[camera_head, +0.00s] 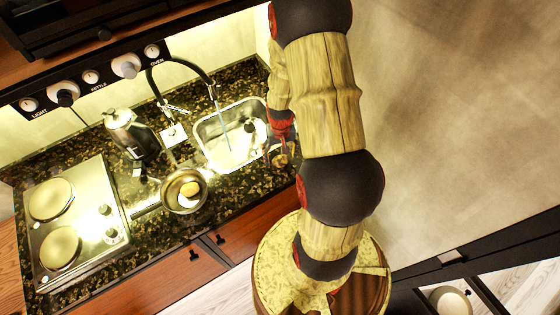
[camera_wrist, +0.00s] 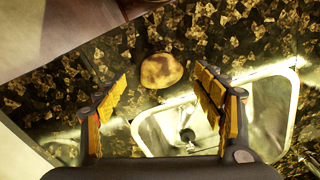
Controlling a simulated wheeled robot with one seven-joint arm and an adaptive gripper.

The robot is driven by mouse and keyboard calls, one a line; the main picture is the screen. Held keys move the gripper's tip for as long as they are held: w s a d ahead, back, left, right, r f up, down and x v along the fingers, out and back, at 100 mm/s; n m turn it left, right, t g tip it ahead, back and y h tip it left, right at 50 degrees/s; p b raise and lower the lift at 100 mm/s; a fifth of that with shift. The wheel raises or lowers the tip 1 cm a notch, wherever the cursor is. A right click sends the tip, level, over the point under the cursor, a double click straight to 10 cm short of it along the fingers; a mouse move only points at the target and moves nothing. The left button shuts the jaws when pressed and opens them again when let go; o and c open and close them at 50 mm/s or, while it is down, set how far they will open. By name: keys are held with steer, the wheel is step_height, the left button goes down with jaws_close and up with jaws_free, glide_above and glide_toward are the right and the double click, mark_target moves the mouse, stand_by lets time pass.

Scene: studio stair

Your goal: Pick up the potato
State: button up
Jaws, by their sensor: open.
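The potato (camera_wrist: 161,70), a rounded yellow-brown lump, lies on the dark speckled counter beside the sink in the wrist view. In the head view it appears as a small brown shape (camera_head: 281,160) at the right end of the counter, partly hidden by my gripper (camera_head: 278,148). In the wrist view my gripper (camera_wrist: 160,82) is open and empty, with one finger to each side of the potato in the picture. The potato shows just beyond the fingertips, and no contact is visible.
The sink (camera_head: 232,138), also in the wrist view (camera_wrist: 180,128), is close to the potato. A pan (camera_head: 174,203) with a yellow item (camera_head: 190,189), a dark kettle (camera_head: 130,132), a hob (camera_head: 77,228) and a curved tap (camera_head: 180,64) stand to the left.

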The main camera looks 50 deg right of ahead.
mark_target(281, 158)
step_height(281, 158, down, 4)
steer(key=shift+r, duration=0.25)
steer(key=shift+c, duration=1.2)
steer(key=c, duration=1.1)
steer(key=shift+r, duration=0.1)
